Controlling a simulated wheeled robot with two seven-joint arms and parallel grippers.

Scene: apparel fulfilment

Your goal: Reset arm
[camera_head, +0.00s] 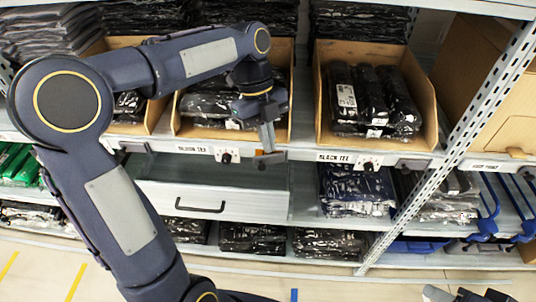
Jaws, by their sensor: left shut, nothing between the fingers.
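My left arm reaches in from the left, bends at the elbow, and crosses in front of the shelving in the head view. Its gripper (268,146) hangs down at the shelf's front edge, in front of the middle bin (284,100). The fingers are shut with nothing between them. The fingertips are near the label strip, and I cannot tell whether they touch it.
Wooden bins with black plastic-wrapped garments (370,100) stand on the middle shelf. A drawer with a black handle (200,206) is below. A perforated upright (447,150) stands at right. Wrapped garments fill the lower shelves. Floor shows in front.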

